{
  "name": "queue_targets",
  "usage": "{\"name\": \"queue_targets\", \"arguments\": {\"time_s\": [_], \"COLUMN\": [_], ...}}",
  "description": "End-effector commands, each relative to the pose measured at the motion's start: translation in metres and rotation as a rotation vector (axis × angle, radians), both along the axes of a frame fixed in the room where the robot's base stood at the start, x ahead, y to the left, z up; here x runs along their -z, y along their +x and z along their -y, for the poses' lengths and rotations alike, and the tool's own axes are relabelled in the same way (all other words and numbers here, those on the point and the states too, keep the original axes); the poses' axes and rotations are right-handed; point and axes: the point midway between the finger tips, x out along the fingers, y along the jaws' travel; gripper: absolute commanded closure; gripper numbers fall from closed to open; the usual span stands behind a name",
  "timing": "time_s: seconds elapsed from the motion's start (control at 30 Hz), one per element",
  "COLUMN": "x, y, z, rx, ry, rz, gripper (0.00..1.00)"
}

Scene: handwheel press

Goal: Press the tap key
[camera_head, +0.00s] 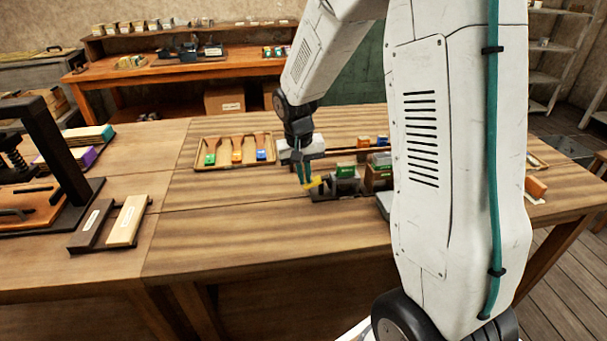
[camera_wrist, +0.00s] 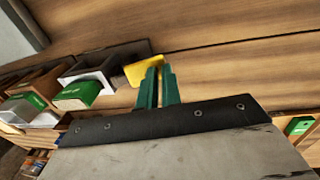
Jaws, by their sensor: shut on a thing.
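My gripper (camera_head: 304,182) reaches down over the middle of the bench. In the wrist view its teal fingers (camera_wrist: 158,84) are close together, shut on a small yellow piece (camera_wrist: 143,69). The yellow piece also shows at the fingertips in the head view (camera_head: 315,183). It lies beside a dark grey fixture (camera_head: 325,190), and I cannot tell whether it is attached to it. A green block (camera_head: 345,171) sits on a grey holder (camera_head: 349,185) just to the right; it also shows in the wrist view (camera_wrist: 77,96). No label marks the tap key.
A tray (camera_head: 219,166) with green, orange and blue-ended tools lies behind left. A black press frame (camera_head: 52,150) stands at the far left, near dark and cream blocks (camera_head: 127,220). Orange and blue items stand behind the fixture. The front middle of the bench (camera_head: 260,225) is clear.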

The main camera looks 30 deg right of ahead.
Motion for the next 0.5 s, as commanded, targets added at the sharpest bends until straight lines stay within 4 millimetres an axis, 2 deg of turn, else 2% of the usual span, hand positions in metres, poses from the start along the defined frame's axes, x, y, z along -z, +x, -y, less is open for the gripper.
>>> {"name": "queue_targets", "arguments": {"time_s": [0.03, 0.07, 0.23, 0.5], "x": [0.010, 0.009, -0.006, -0.068], "y": [-0.005, -0.005, -0.004, 0.003], "z": [-0.001, -0.001, -0.005, -0.020], "rx": [0.000, 0.000, 0.000, 0.000], "ry": [0.005, 0.004, 0.003, 0.000], "rz": [-0.017, -0.016, -0.011, 0.006], "gripper": [1.00, 1.00, 1.00, 1.00]}}
